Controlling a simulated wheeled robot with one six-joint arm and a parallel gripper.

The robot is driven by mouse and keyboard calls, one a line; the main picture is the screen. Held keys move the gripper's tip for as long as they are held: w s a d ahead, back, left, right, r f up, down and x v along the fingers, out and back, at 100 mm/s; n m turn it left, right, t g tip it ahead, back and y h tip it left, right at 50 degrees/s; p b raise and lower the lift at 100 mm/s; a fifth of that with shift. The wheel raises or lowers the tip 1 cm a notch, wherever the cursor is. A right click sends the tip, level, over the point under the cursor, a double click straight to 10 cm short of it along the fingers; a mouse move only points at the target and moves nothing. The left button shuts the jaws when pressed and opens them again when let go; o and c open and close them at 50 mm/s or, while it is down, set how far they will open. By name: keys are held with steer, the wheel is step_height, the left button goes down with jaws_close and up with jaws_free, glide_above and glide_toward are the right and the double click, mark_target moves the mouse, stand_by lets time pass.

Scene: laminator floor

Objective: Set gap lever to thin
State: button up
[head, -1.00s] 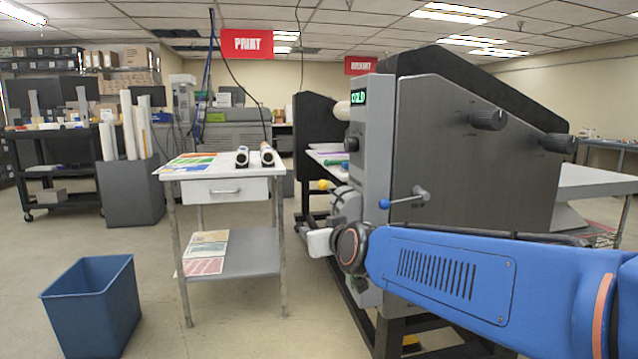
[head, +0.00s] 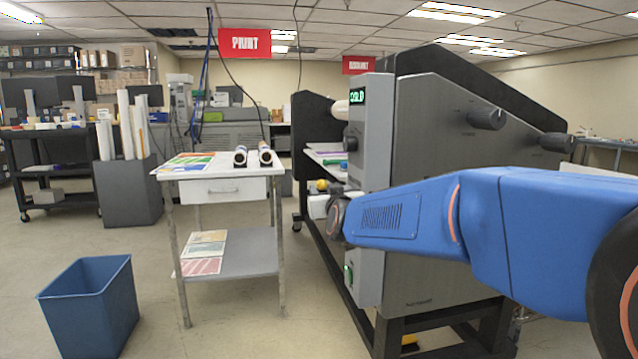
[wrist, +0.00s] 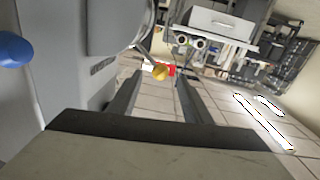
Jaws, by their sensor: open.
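The grey laminator (head: 432,140) stands right of centre in the head view. My blue arm crosses in front of its side panel and hides the blue-knobbed lever there. A blue ball knob (wrist: 14,49) shows at the left edge of the wrist view, to the left of my gripper fingers. A yellow ball knob (head: 322,185) is near the laminator's front in the head view. In the wrist view the yellow knob (wrist: 160,72) appears beyond and between the fingertips. My gripper (wrist: 160,80) is open with nothing between its fingers. I cannot tell from these frames which knob belongs to the gap lever.
Two dark knobs, one of them here (head: 487,118), stick out of the laminator's side. A lit green display (head: 357,96) tops its front post. A white-topped table (head: 215,171) with prints and rolls stands left. A blue bin (head: 88,305) is on the floor, with open floor around it.

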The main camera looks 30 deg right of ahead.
mark_target(319, 181)
steer(key=x, duration=1)
steer(key=shift+w, duration=0.15)
steer(key=shift+c, duration=0.4)
jaws_close()
